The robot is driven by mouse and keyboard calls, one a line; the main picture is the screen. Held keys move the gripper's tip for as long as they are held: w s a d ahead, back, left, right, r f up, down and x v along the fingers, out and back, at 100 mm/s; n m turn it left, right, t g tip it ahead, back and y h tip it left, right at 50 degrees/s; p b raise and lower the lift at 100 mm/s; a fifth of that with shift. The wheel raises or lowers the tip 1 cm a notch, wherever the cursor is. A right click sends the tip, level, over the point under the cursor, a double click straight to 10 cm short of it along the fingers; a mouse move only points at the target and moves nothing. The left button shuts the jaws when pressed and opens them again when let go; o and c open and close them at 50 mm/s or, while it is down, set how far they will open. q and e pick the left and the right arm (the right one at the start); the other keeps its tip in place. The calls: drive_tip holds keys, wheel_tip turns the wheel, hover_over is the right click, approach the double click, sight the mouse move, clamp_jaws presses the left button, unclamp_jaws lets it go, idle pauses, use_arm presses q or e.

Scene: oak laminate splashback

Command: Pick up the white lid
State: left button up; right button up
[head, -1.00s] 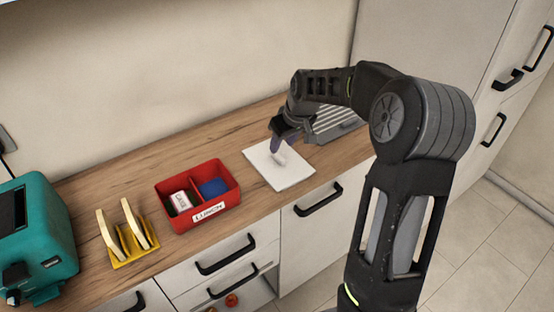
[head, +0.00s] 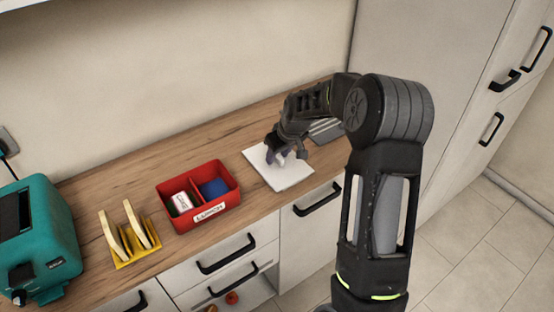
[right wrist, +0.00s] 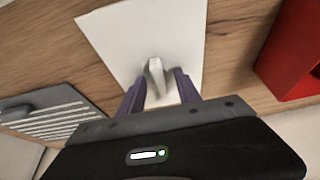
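The white lid (head: 279,174) is a flat square plate lying on the wooden counter, with a raised handle at its middle. It also shows in the right wrist view (right wrist: 125,38), where the handle (right wrist: 156,76) stands up from it. My right gripper (head: 284,154) is over the lid, hiding part of it in the head view. In the right wrist view its two purple fingers (right wrist: 159,80) are open, one on each side of the handle, with gaps showing. My left gripper is not in view.
A red divided lunch box (head: 218,207) with a white carton and a blue item stands left of the lid. A yellow rack (head: 137,253) with bread slices and a teal appliance (head: 40,240) are further left. A grey ridged tray (head: 325,130) lies behind right.

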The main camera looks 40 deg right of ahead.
drive_tip(key=shift+c, duration=0.2)
idle(0.3)
clamp_jaws()
idle(0.4)
